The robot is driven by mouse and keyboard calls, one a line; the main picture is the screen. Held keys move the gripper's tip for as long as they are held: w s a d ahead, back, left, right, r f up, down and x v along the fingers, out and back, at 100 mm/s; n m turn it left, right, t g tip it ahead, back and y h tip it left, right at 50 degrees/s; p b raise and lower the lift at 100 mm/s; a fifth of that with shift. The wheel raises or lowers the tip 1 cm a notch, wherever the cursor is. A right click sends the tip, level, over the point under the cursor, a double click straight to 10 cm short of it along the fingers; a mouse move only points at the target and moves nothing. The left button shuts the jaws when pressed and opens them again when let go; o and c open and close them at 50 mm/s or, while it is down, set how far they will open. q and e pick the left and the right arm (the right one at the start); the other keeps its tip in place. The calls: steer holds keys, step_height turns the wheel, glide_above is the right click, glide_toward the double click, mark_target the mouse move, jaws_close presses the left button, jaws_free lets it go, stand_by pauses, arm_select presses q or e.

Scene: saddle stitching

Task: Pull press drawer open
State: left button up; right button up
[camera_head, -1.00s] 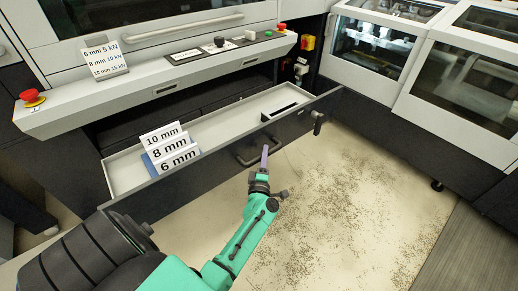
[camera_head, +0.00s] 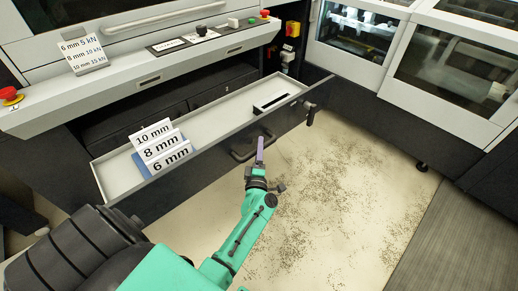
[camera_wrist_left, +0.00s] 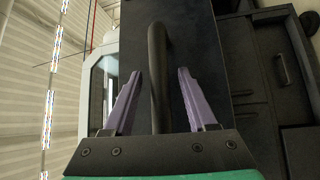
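The press drawer (camera_head: 210,122) stands pulled out from under the press, its light inside showing. Its dark front carries a bar handle (camera_head: 240,157). My left gripper (camera_head: 260,146) is at the right part of that handle, outside the drawer front. In the left wrist view the dark handle bar (camera_wrist_left: 158,75) runs between the two purple fingers of my left gripper (camera_wrist_left: 158,75), with a gap on both sides. The gripper is open around the bar and not clamped on it. My right gripper is in neither view.
Cards marked 10, 8 and 6 mm (camera_head: 160,146) stand in the drawer's left part, and a dark slotted piece (camera_head: 272,102) lies at its right. A dark knob (camera_head: 311,114) sticks out near the front's right end. Speckled floor (camera_head: 330,190) before the drawer is clear.

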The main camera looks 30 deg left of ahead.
arm_select(q)
steer(key=shift+s+d+f, duration=0.1)
steer(key=shift+s+d, duration=0.05)
steer(key=shift+s, duration=0.2)
steer(key=p+v, duration=0.2)
steer(key=v, duration=1.1)
steer(key=shift+s+d, duration=0.2)
steer(key=shift+s, duration=0.15)
